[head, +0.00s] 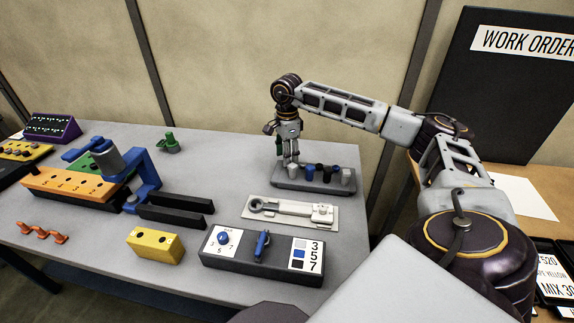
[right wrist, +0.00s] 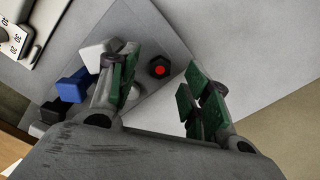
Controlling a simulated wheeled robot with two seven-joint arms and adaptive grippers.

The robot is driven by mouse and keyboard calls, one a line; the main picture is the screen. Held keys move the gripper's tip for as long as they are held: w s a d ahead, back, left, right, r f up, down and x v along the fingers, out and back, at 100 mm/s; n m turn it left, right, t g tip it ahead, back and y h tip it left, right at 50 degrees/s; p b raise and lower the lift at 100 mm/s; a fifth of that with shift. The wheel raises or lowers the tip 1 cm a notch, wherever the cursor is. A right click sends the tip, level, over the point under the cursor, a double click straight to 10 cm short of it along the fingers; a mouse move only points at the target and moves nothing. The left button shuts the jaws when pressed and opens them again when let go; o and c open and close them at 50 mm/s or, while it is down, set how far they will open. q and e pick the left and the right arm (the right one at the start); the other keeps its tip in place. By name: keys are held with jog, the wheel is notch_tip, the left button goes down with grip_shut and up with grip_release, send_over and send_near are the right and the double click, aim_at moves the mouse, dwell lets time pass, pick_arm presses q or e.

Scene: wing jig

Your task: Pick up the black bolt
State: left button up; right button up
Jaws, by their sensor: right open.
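My right gripper (head: 290,158) is over the rack's left end, pointing down. In the right wrist view my right gripper (right wrist: 162,92) is open and empty. A dark hexagonal bolt head with a red centre (right wrist: 159,67) lies beyond the gap between its green-padded fingers. The left finger hides part of the rack.
A white plate with a wrench-shaped part (head: 290,211) lies just in front of the rack. A dark box with a blue knob and lever (head: 262,262) is nearer. A yellow block (head: 155,245) and a blue clamp with an orange bar (head: 75,184) stand left. A green part (head: 168,143) is behind.

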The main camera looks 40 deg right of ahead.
jog(key=shift+f, duration=1.25)
pick_arm(q)
jog(key=shift+w+d+r, duration=0.1)
jog(key=shift+w+d, duration=0.05)
jog(key=shift+w, duration=0.2)
jog(key=shift+s, duration=0.2)
jog(key=shift+s, duration=0.1)
pick_arm(e)
grip_shut()
jog(key=shift+r, duration=0.1)
jog(key=shift+r, duration=0.8)
pick_arm(q)
jog(key=shift+s+a+f, duration=0.25)
jog(key=shift+s+a, duration=0.2)
jog(key=shift+s, duration=0.2)
pick_arm(e)
notch_tip(320, 180, up, 8)
jog(key=shift+r, duration=0.15)
